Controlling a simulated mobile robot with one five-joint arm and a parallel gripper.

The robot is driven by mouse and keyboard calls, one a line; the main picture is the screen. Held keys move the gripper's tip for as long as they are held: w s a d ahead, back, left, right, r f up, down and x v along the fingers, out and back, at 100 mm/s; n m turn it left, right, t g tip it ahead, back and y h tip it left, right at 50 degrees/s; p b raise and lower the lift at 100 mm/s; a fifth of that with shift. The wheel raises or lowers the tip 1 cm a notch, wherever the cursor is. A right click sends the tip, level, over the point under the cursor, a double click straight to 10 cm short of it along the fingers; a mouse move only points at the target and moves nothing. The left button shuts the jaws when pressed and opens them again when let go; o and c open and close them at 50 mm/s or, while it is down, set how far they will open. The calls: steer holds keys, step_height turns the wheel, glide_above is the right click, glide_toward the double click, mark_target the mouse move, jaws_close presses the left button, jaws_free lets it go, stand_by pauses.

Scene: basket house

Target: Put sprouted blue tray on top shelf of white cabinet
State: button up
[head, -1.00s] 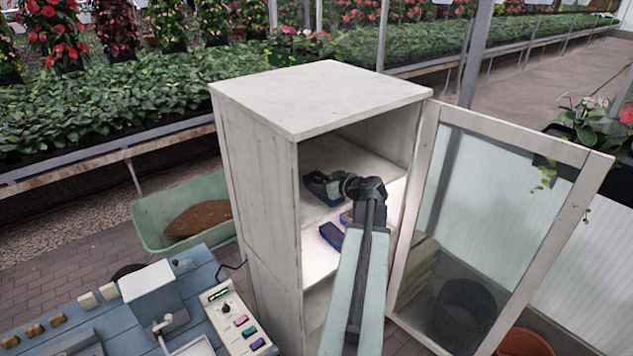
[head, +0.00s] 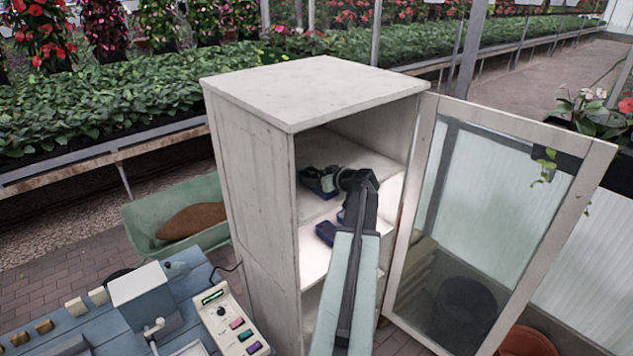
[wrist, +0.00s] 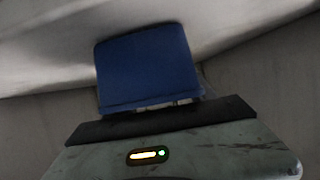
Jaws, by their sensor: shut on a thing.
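The white cabinet (head: 247,170) stands with its glazed door swung open to the right. A dark blue tray (head: 316,184) is inside its top compartment, at the level of the top shelf (head: 314,211). My gripper (head: 336,178) reaches in through the open front and is shut on this tray. In the wrist view the blue tray (wrist: 148,65) juts out beyond my gripper (wrist: 155,108), seen from its plain blue side. I cannot tell whether the tray touches the shelf. Sprouts on it cannot be made out.
Blue trays (head: 325,233) sit on the lit shelf below, partly behind my arm. The open door (head: 497,215) bounds the right side. A blue workbench (head: 195,318) with a control box (head: 229,322) and a green wheelbarrow (head: 174,213) stand left.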

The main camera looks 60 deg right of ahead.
steer(key=shift+f, duration=0.1)
steer(key=o, duration=1.6)
steer(key=shift+d, duration=0.1)
steer(key=shift+r, duration=0.2)
steer(key=p+v, duration=0.4)
steer(key=v, duration=0.7)
steer(key=shift+s+r+p, duration=0.15)
steer(key=shift+s+p, duration=0.1)
steer(key=shift+p, duration=0.05)
steer(key=shift+s, duration=0.25)
